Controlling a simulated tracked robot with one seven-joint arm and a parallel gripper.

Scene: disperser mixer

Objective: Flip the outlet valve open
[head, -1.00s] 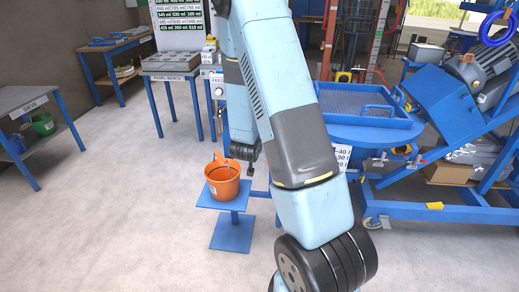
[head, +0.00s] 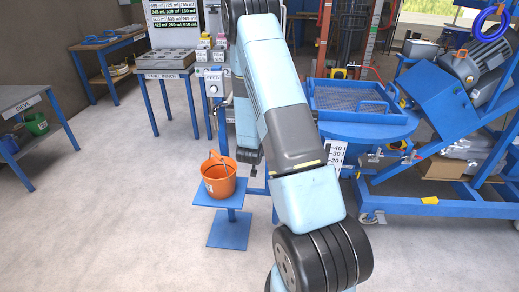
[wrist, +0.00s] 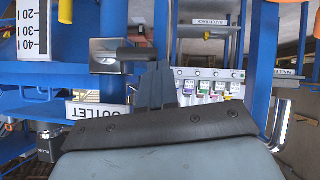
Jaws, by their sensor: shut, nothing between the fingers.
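The OUTLET label (wrist: 97,112) shows on a blue frame in the wrist view. Above it is a shiny metal block (wrist: 104,66), with a dark bar (wrist: 136,54), seemingly the outlet valve's handle, reaching right from it. My gripper (wrist: 160,68) is shut and empty, its fingertips close to the bar's right end. I cannot tell whether they touch. In the head view my gripper (head: 250,156) is a dark shape behind and to the right of the orange bucket (head: 219,182). The valve cannot be made out there, as my arm covers that area.
The bucket stands on a small blue stand (head: 229,230). Behind are the FEED post (head: 213,85) and panel bench (head: 170,68). The blue mixer table (head: 365,128) and a wheeled blue frame (head: 440,195) stand right. Left foreground floor is clear.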

